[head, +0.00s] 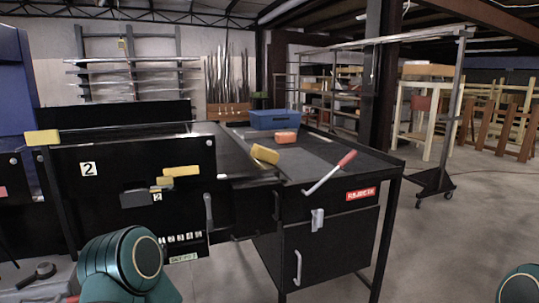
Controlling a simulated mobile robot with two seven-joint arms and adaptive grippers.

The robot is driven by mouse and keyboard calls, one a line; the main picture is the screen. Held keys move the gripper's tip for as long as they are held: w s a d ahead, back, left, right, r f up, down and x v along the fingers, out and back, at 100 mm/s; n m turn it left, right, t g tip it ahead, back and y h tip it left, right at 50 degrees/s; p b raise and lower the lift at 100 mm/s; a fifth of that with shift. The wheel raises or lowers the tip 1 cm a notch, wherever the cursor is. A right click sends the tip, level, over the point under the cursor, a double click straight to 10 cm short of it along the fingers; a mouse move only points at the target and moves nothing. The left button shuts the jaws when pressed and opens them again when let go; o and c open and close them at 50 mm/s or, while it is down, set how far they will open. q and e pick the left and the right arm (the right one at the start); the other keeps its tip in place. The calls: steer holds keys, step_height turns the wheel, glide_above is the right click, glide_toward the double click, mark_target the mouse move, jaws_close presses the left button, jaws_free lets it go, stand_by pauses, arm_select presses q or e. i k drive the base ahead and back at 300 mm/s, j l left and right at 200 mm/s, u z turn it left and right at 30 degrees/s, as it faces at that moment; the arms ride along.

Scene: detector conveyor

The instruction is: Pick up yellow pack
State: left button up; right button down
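A yellow pack (265,154) sits tilted near the front edge of the dark conveyor top, at the middle of the head view. Other yellow block-like pieces show on the machine's left part: one at its upper left corner (42,137) and one on its front face (181,170). I cannot tell whether these are packs or machine parts. Teal rounded parts of my arms show at the bottom left and bottom right corner. Neither gripper can be made out in the head view, and nothing is seen touching the yellow pack.
An orange pack (285,137) lies behind the yellow one, in front of a blue bin (275,120). A lever with a red handle (346,159) rises at the right front, above a red label (361,194). A wheeled rack (448,120) stands at right; the floor (455,235) there is clear.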

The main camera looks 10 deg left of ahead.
mark_target(265, 154)
steer(key=i+l, duration=0.15)
steer(key=l, duration=0.2)
steer(key=i+l+u, duration=0.15)
steer(key=l, duration=0.25)
steer(key=i+l, duration=0.15)
steer(key=l, duration=0.25)
steer(key=i+l+u, duration=0.15)
steer(key=l, duration=0.25)
steer(key=i+l, duration=0.15)
steer(key=l, duration=0.25)
